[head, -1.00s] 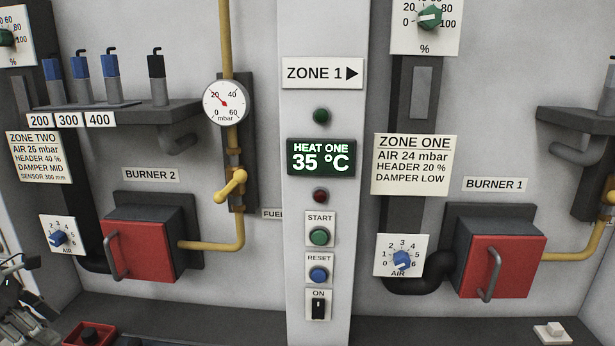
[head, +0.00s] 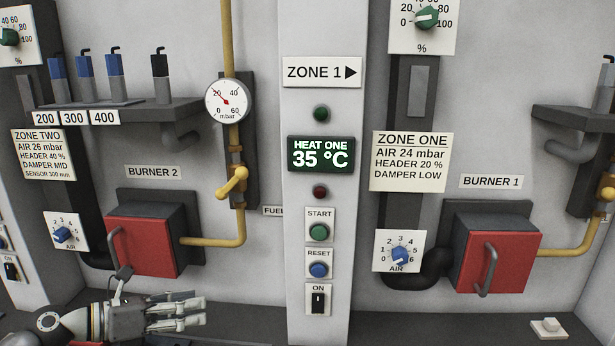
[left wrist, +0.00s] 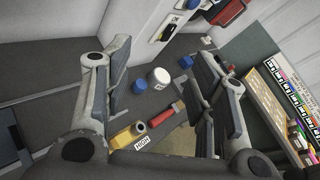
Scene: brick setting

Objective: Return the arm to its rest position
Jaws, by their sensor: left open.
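My left gripper (head: 178,314) is at the lower left of the head view, in front of and below the red burner 2 box (head: 143,247). It is open and nothing shows between its fingers. In the left wrist view the two fingers (left wrist: 165,95) stand wide apart above a dark bench. My right gripper is not in view.
The central column has a display (head: 321,154), a start button (head: 319,232) and a reset button (head: 318,270). A yellow pipe valve (head: 233,182) juts out beside burner 2. In the left wrist view, a white jar (left wrist: 160,77) and a red-handled tool (left wrist: 166,113) lie on the bench.

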